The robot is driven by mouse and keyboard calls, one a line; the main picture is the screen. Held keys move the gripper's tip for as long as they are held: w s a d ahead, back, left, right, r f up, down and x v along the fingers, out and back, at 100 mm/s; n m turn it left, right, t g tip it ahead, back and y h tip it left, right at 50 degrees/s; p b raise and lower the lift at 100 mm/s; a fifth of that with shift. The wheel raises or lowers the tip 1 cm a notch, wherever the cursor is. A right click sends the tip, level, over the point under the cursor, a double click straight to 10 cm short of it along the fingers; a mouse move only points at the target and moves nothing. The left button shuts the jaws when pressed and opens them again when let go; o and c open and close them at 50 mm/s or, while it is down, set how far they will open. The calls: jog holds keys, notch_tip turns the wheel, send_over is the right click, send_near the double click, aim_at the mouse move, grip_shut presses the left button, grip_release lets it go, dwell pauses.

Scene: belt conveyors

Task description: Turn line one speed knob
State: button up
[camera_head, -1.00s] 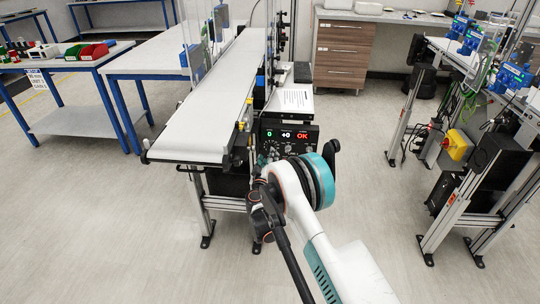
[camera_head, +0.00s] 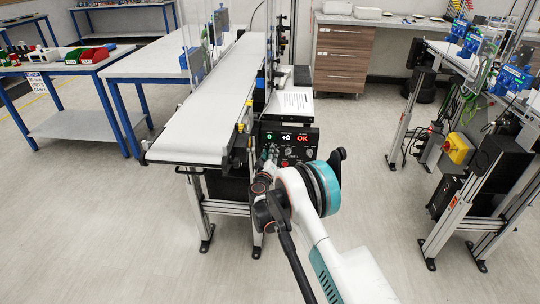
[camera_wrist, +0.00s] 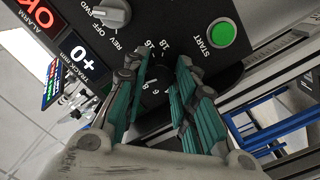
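The black control panel (camera_head: 290,143) hangs at the near end of the conveyor, with green and red readouts. In the wrist view, a dark numbered dial (camera_wrist: 155,74) lies between my fingers. Figures such as 6, 8, 16 and 18 show around it; its middle is dark and partly hidden. My gripper (camera_wrist: 164,62) has its two teal fingers apart, one on each side of the dial. I cannot tell whether they touch a knob. In the head view my gripper (camera_head: 270,157) is at the panel's lower left, small and partly hidden.
A grey FWD/OFF/REV selector knob (camera_wrist: 113,12) and a green START button (camera_wrist: 222,33) are close to my fingers. The white conveyor belt (camera_head: 212,105) is above and left of the panel. Another machine frame (camera_head: 470,200) stands at right. The floor between is clear.

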jog(key=shift+n, duration=2.9)
jog(key=o, duration=1.1)
jog(key=shift+c, duration=0.2)
jog(key=s+a, duration=0.1)
jog(key=s, duration=1.1)
jog(key=shift+f, duration=0.2)
